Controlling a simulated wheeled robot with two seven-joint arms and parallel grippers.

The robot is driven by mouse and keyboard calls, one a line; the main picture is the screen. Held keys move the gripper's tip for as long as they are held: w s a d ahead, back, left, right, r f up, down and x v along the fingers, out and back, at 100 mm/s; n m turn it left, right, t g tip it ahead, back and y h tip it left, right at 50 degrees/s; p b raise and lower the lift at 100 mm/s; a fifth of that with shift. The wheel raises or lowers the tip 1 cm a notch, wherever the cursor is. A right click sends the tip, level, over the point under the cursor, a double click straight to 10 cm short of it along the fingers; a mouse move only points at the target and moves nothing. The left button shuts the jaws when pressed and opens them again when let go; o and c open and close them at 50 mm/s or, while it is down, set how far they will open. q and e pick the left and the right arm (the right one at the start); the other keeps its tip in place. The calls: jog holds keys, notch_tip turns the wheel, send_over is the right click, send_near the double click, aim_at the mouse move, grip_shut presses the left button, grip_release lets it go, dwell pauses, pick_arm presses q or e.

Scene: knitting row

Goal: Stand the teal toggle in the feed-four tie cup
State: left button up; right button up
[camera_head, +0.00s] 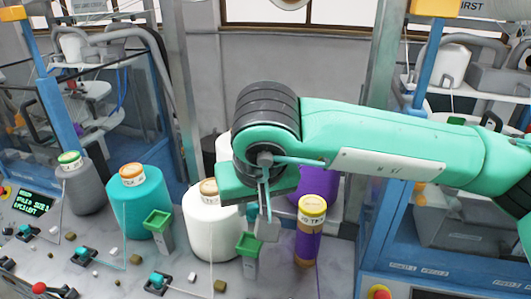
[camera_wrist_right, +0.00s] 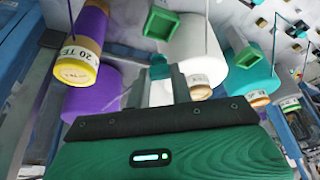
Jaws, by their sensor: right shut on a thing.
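My right gripper (camera_head: 266,222) hangs point-down over the bench, beside the white cone. Its fingers are shut on a small teal-green piece (camera_wrist_right: 159,68), which I take for the teal toggle; it shows between the fingertips in the right wrist view and is largely hidden in the head view. A green square cup on a grey post (camera_head: 249,245) stands just below and left of the fingertips. It also shows beyond the fingertips in the right wrist view (camera_wrist_right: 160,22). I cannot read which feed it belongs to. Another green cup (camera_head: 158,222) stands before the teal cone. My left gripper is out of view.
A white cone (camera_head: 211,225), a teal cone (camera_head: 140,205) and a grey cone (camera_head: 82,190) stand left of my gripper. A purple tube with a yellow top (camera_head: 311,225) stands close on its right. Small switches (camera_head: 157,281) and loose blocks (camera_head: 220,285) dot the bench front.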

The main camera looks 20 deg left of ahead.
jog(key=shift+s+f, duration=0.3)
jog(key=shift+s, duration=0.25)
jog(key=shift+s+f, duration=0.15)
jog(key=shift+a+f, duration=0.2)
jog(key=shift+f, duration=0.05)
jog(key=shift+d+f, duration=0.1)
jog(key=shift+f, duration=0.35)
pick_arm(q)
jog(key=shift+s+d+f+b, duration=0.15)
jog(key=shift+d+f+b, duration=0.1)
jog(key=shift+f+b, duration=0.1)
pick_arm(e)
jog(key=shift+f, duration=0.6)
